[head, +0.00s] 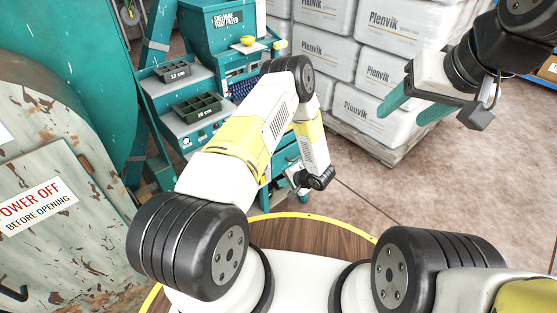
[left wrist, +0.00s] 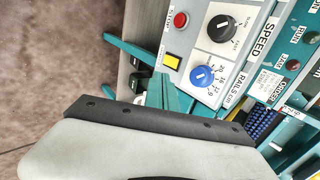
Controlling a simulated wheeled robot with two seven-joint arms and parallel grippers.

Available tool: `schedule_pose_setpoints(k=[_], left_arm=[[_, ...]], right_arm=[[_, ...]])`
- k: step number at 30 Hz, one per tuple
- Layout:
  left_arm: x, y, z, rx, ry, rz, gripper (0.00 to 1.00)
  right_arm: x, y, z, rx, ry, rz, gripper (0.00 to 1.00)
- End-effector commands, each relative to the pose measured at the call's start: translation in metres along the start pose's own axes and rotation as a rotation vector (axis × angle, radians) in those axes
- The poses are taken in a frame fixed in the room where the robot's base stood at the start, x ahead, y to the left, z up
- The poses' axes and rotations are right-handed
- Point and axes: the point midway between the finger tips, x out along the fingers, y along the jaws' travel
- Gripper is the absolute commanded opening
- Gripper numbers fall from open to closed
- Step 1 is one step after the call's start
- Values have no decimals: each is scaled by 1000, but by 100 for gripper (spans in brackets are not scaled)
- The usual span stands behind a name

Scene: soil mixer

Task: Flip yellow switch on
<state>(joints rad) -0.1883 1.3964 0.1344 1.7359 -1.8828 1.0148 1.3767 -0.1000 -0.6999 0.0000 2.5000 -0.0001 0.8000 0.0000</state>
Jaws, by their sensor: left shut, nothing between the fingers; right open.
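The yellow switch (left wrist: 172,62) is a small rocker on a light grey control panel in the left wrist view. I cannot make out its on or off position. My left gripper (left wrist: 166,80) is shut and empty, its teal fingers very close to the switch's lower edge; contact cannot be told. In the head view my left arm hides the switch and most of this gripper. My right gripper (head: 412,108) is open and empty, up at the right, in front of the white bags and far from the panel.
Near the switch are a red button (left wrist: 180,19), a black speed dial (left wrist: 222,28) and a blue rails knob (left wrist: 202,76). Two dark trays, marked 12 cm (head: 171,71) and 16 cm (head: 198,107), sit on the teal machine. Stacked Plenvik bags (head: 325,55) stand behind. Floor is clear at right.

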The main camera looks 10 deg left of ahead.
Motion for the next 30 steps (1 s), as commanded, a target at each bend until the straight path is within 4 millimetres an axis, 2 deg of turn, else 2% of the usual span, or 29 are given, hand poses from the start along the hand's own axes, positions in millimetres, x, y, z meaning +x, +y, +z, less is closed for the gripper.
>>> schedule_pose_setpoints(k=[4, 17, 23, 30], left_arm=[[5, 13, 0, 7, 13, 3, 0], [11, 13, 1, 6, 12, 3, 0], [42, 14, 1, 6, 9, 5, 0], [94, 14, 0, 5, 10, 4, 0]], right_arm=[[0, 0, 0, 0, 0, 0, 59], [0, 0, 0, 0, 0, 0, 59], [0, 0, 0, 0, 0, 0, 59], [0, 0, 0, 0, 0, 0, 59]])
